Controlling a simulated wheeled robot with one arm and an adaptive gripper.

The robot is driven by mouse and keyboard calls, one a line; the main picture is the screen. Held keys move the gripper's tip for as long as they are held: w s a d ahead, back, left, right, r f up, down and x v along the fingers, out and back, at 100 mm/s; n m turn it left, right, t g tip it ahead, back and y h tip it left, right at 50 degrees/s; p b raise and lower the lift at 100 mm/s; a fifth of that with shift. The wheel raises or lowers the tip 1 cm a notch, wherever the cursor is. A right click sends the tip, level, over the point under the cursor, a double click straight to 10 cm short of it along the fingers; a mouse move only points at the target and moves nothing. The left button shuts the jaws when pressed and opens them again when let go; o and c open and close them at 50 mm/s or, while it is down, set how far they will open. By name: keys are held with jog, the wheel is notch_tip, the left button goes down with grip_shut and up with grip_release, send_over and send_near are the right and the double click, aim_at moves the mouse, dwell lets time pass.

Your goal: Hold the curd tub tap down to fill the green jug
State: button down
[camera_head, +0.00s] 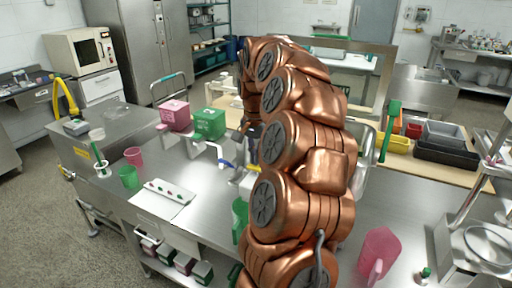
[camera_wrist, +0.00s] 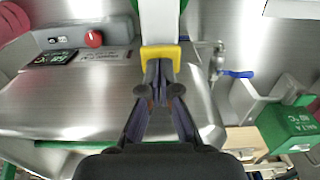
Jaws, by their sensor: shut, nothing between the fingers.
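In the wrist view my gripper (camera_wrist: 161,88) is shut and empty, its dark fingertips close together. The tips are at a yellow block-shaped piece (camera_wrist: 160,55) below a white and green upright part; I cannot tell whether they press on it or whether it is the curd tub tap. A tap with a blue lever (camera_wrist: 237,73) is to its right. A green jug (camera_head: 240,217) stands on the steel table, partly behind my arm. The blue lever also shows in the head view (camera_head: 226,163).
A pink box (camera_head: 175,114) and a green box (camera_head: 209,123) stand at the back left. A white card (camera_head: 164,198) lies on the table. A pink jug (camera_head: 377,252) stands at the front right. A red knob (camera_wrist: 93,39) is on a grey panel.

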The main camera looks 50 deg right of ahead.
jog(key=shift+f, duration=0.3)
jog(key=shift+f, duration=0.15)
